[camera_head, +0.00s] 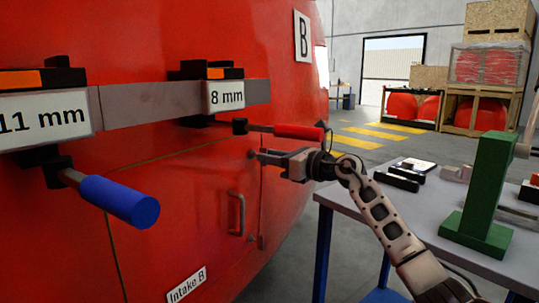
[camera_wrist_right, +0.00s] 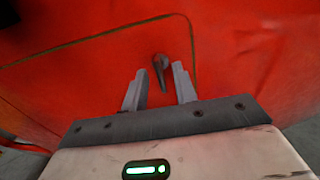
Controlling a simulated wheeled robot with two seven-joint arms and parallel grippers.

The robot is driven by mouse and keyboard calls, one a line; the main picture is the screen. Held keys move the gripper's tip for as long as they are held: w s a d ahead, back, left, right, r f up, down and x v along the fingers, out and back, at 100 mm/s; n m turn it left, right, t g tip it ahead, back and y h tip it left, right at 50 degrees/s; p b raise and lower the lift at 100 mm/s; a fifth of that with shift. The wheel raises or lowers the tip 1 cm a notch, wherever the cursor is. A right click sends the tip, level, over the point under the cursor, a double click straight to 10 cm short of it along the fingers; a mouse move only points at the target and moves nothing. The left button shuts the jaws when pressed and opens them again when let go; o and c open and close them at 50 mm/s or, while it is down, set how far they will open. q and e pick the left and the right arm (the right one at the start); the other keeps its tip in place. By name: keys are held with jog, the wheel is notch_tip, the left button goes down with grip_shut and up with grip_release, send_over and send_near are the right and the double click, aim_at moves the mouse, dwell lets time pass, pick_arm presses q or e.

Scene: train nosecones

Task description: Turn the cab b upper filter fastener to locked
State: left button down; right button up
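The upper filter fastener (camera_wrist_right: 160,72) is a small grey lever near the corner of the panel seam on the red cab, seen in the right wrist view. In the head view my right gripper (camera_head: 262,157) is at the upper right of the Intake B hatch (camera_head: 195,200) and largely covers that spot. In the wrist view its fingers (camera_wrist_right: 159,88) are apart, with the fastener ahead between their tips. I cannot tell whether they touch it. A lower fastener (camera_head: 252,238) shows on the hatch's right edge. My left gripper is out of view.
A red-handled tool (camera_head: 298,132) and a blue-handled tool (camera_head: 120,201) stick out from the grey rail (camera_head: 150,103), close above my right gripper and at left. A grey table (camera_head: 400,205) with a green stand (camera_head: 488,190) is at right. A hatch handle (camera_head: 236,213) protrudes below.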

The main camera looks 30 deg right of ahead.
jog(key=shift+w+a, duration=0.2)
jog(key=shift+w, duration=0.25)
jog(key=shift+c, duration=0.3)
grip_shut()
